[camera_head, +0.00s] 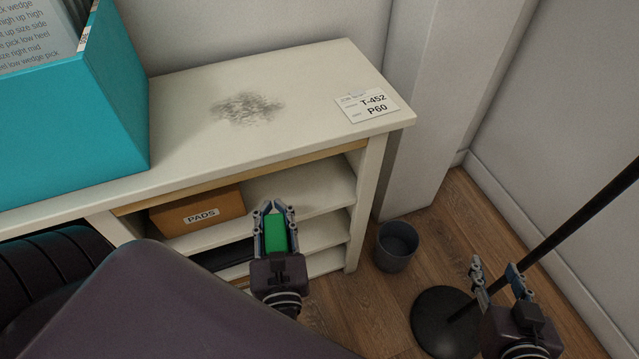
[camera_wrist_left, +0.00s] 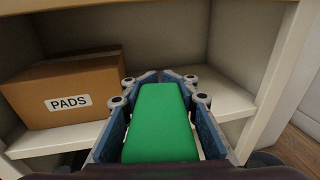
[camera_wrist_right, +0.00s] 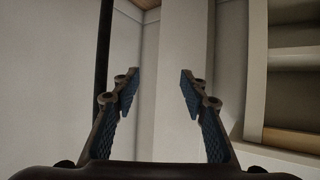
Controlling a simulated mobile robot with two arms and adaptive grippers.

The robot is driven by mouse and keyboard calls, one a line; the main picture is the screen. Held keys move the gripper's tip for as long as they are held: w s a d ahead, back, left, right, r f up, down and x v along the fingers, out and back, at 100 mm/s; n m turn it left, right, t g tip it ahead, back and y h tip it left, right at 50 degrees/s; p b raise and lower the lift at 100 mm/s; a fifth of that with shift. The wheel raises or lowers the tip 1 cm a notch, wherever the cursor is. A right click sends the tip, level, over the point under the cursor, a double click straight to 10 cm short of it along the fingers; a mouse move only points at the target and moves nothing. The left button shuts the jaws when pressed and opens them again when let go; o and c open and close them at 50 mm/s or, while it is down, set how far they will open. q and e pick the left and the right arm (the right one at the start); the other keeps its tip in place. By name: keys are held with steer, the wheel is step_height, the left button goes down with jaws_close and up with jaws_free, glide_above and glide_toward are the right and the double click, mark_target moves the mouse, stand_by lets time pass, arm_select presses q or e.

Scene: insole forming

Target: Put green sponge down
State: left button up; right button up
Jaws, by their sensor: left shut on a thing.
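The green sponge (camera_head: 276,233) is a rectangular block held between the fingers of my left gripper (camera_head: 273,208). In the left wrist view the sponge (camera_wrist_left: 160,122) lies lengthwise between the two blue finger pads, and my left gripper (camera_wrist_left: 165,76) is shut on it. It is in front of the open shelves of the white cabinet (camera_head: 300,190), below the top's front edge. My right gripper (camera_head: 497,272) is open and empty at the lower right, beside the black stand pole. In the right wrist view its fingers (camera_wrist_right: 155,78) are apart with nothing between them.
A dark smudge (camera_head: 247,108) and a label card (camera_head: 367,105) are on the cabinet top, beside a teal box (camera_head: 70,110). A PADS box (camera_head: 197,212) sits on the upper shelf, with bare shelf to its right. A grey bin (camera_head: 396,246) and a black stand base (camera_head: 443,322) are on the floor.

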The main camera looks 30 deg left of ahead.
arm_select(q)
steer(key=w, duration=1)
steer(key=shift+w+a+r, duration=0.1)
steer(key=shift+a, duration=0.2)
steer(key=b, duration=0.1)
glide_above(316, 172)
steer(key=s, duration=0.1)
steer(key=shift+s+d, duration=0.1)
steer(key=shift+s, duration=0.1)
steer(key=shift+w, duration=0.7)
steer(key=f+b, duration=0.1)
steer(key=f, duration=0.2)
steer(key=shift+s, duration=0.2)
steer(key=shift+f+b, duration=0.25)
steer(key=shift+b, duration=0.1)
step_height(316, 172, down, 3)
steer(key=shift+f+b, duration=0.1)
steer(key=shift+b, duration=0.7)
steer(key=shift+w, duration=0.15)
arm_select(e)
steer(key=a+r+t+y, duration=0.1)
steer(key=r+t, duration=0.4)
steer(key=r, duration=0.6)
steer(key=a+r+t+y, duration=0.2)
steer(key=r+t, duration=0.4)
steer(key=r, duration=0.4)
steer(key=shift+w+r+n+y, duration=0.2)
steer(key=shift+r+n+y, duration=0.15)
steer(key=shift+y, duration=0.15)
